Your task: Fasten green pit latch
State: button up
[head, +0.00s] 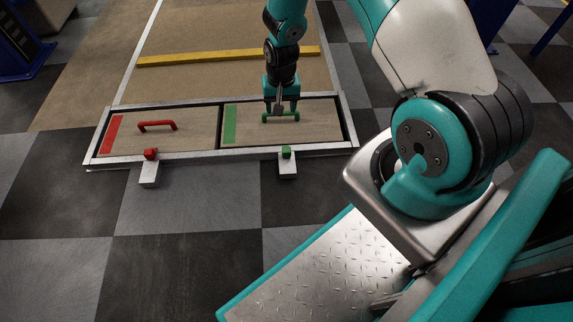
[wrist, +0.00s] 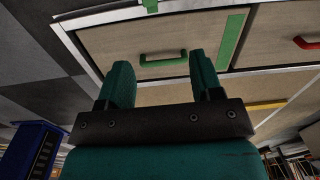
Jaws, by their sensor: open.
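The green latch (head: 287,152) is a small green block on a pale base at the front rim of the pit frame; it shows partly at the top of the wrist view (wrist: 150,5). Behind it, the right-hand cover (head: 312,132) lies in the frame, with a green stripe (head: 230,124) and a green bar handle (head: 280,117). My gripper (head: 282,108) is open and empty, pointing down at this handle. In the wrist view the handle (wrist: 163,62) shows between the spread fingers (wrist: 162,75). I cannot tell whether they touch it.
The left cover (head: 195,125) has a red stripe (head: 115,133) and red handle (head: 157,125); a red latch (head: 150,154) sits on the front rim. A yellow bar (head: 225,56) lies behind. The checkered floor (head: 200,205) in front is clear.

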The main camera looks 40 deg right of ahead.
jog(key=b, duration=0.2)
send_near(286, 150)
jog(key=shift+m, duration=0.3)
notch_tip(286, 150, down, 10)
jog(key=b, duration=0.9)
jog(key=shift+w+f, duration=0.1)
jog(key=shift+f, duration=0.15)
grip_shut()
jog(key=w+d, duration=0.1)
jog(key=w, duration=0.1)
jog(key=shift+w+d, duration=0.4)
jog(key=shift+w, duration=0.1)
jog(key=shift+r, duration=0.1)
grip_release()
